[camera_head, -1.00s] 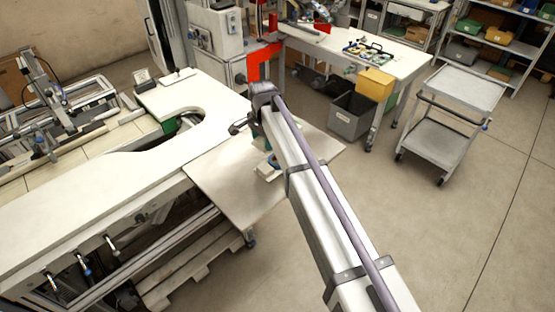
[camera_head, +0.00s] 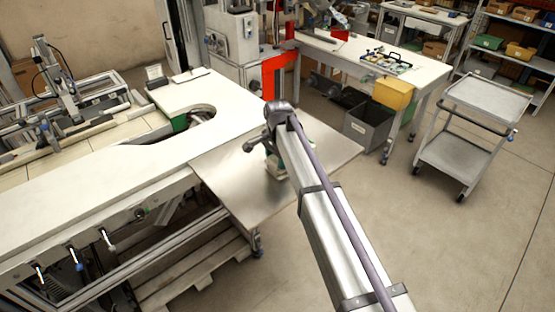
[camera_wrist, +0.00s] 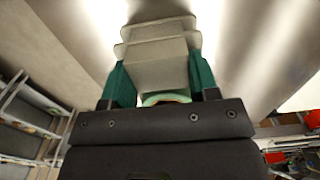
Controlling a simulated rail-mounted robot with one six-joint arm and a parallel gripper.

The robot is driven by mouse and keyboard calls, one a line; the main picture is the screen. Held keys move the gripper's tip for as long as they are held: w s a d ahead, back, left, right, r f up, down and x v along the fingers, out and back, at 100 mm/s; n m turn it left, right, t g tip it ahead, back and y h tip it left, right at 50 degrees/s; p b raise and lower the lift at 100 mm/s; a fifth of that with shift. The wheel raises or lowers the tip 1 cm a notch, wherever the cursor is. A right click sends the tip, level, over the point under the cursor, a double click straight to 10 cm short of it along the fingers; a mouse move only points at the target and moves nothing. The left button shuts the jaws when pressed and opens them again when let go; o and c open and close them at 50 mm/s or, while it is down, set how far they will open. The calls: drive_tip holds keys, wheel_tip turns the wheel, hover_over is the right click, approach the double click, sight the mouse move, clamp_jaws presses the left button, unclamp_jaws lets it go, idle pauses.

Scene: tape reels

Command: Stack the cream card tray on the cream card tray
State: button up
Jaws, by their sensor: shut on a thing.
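My gripper (camera_wrist: 160,72) has two dark green fingers and is shut on a cream card tray (camera_wrist: 162,72), with a finger on each side. Beyond the held tray in the wrist view, more cream flat edges (camera_wrist: 155,28) show in layers. I cannot tell whether these belong to the second cream card tray or whether they touch the held one. In the head view my gripper (camera_head: 274,163) is over the grey sheet-topped table, mostly hidden behind my own arm. No separate cream tray can be made out there.
The grey table top (camera_head: 235,195) is bare around my gripper. A long white bench (camera_head: 90,205) with a curved cutout adjoins it on the left. A grey bin (camera_head: 366,125), a yellow box (camera_head: 393,92) and a wheeled cart (camera_head: 455,155) stand at the right.

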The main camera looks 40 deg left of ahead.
drive_tip(key=o, duration=1)
wheel_tip(320, 180, up, 12)
drive_tip(key=p, duration=1.2)
drive_tip(key=shift+r+p, duration=0.2)
drive_tip(key=shift+p, duration=0.15)
drive_tip(key=shift+f, duration=0.1)
